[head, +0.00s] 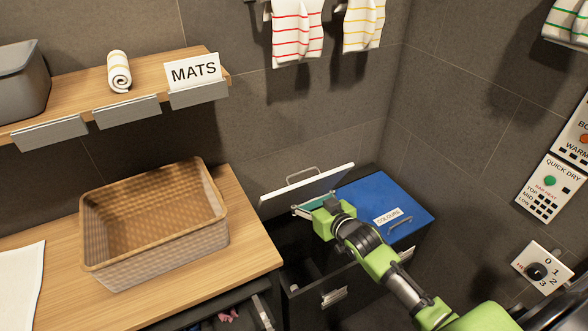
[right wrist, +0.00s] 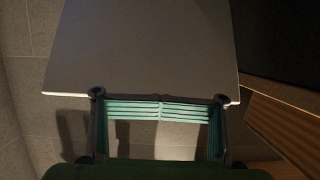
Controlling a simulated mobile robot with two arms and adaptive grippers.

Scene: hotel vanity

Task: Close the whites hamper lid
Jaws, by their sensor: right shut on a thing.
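The whites hamper lid (head: 318,187) is a white panel with a bar handle (head: 301,175), standing raised and tilted over the open left compartment of the dark hamper (head: 345,283). Its underside fills the upper part of the right wrist view (right wrist: 150,50). My right gripper (head: 300,211) is at the lid's lower front side. In the right wrist view its teal-padded fingers (right wrist: 162,100) are together at the lid's edge, shut on it; the exact contact is hard to see. My left gripper is not in view.
The blue colours lid (head: 365,205) lies closed to the right. A wicker basket (head: 155,262) sits on the wooden counter (head: 245,255) at left. A shelf (head: 145,80) with a MATS sign (head: 193,72) and striped towels (head: 297,30) are above. Wall controls (head: 550,187) are at right.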

